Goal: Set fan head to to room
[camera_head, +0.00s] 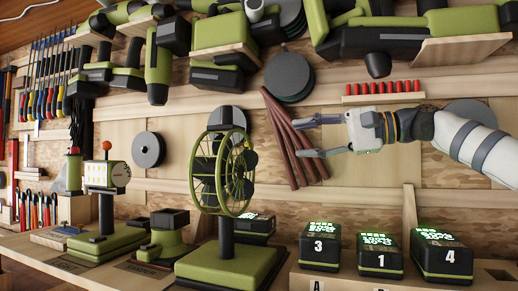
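The fan (227,262) stands on the bench left of the middle, on a square green base with a dark post. Its round green caged fan head (222,170) sits upright on the post, turned partly toward the right. My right gripper (300,138) comes in from the right, to the right of the fan head and apart from it. Its two fingers are spread and point left, with nothing held between them. Brown hanging strips show behind the fingers. My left gripper is not in view.
A lamp-like device (107,174) on a green base and a small green device (168,235) stand left of the fan. Numbered batteries (380,255) sit on a wooden rack at right. Power tools (220,50) hang above, with screwdrivers (45,80) at left.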

